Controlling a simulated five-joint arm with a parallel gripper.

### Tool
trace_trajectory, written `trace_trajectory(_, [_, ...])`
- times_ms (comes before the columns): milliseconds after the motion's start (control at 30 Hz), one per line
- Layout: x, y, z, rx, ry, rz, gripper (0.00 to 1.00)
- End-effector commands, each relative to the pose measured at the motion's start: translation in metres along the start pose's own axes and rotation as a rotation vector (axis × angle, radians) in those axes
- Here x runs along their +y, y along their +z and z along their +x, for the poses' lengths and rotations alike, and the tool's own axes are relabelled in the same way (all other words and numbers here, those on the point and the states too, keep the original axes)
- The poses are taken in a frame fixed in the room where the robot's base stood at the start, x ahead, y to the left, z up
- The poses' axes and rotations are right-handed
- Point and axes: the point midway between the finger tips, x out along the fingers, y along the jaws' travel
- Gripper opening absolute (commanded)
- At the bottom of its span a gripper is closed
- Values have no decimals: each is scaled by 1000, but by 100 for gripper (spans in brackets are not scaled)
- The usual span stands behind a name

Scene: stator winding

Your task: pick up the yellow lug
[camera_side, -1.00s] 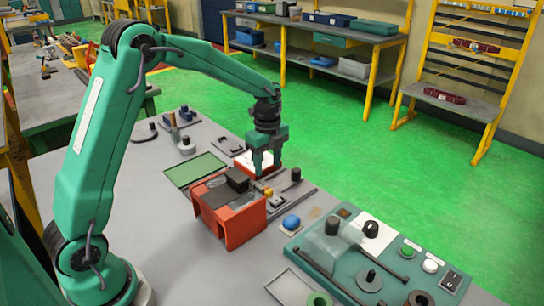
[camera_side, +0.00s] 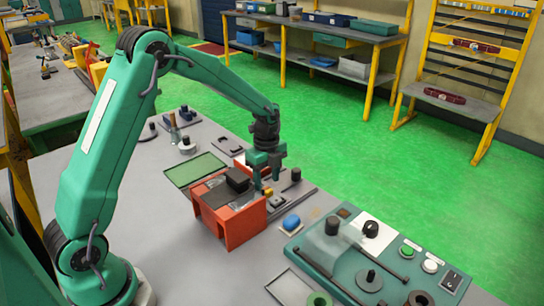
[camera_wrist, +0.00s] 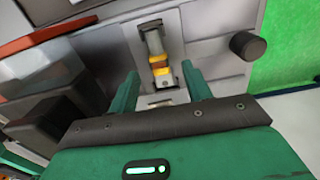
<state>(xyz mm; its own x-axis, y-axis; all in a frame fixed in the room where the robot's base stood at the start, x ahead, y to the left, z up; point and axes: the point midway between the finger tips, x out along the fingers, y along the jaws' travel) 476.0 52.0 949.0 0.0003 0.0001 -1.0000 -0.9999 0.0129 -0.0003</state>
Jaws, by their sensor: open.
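The yellow lug (camera_wrist: 161,67) sits in a narrow metal holder in the wrist view. It lies just beyond my fingertips, roughly midway between them. In the side view the lug (camera_side: 268,191) is a small yellow spot just below my gripper (camera_side: 267,179), beside the orange-red block. My gripper is open, with its two green fingers (camera_wrist: 163,84) on either side of the lug's line and nothing held. I cannot tell how far the fingertips are above the lug.
The orange-red block (camera_side: 232,228) with dark parts on top stands close on the left of my gripper. A black knob (camera_side: 296,174) stands close on the right. A blue piece (camera_side: 291,222) and a green control panel (camera_side: 360,262) lie nearer the front. A green tray (camera_side: 194,170) lies behind the block.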

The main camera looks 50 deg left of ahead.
Motion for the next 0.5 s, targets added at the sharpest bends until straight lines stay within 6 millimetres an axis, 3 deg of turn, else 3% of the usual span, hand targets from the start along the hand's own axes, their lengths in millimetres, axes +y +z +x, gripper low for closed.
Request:
trace_trajectory(200, [1, 0, 24, 0, 3, 0, 49])
trace_trajectory(500, [1, 0, 27, 0, 0, 0, 49])
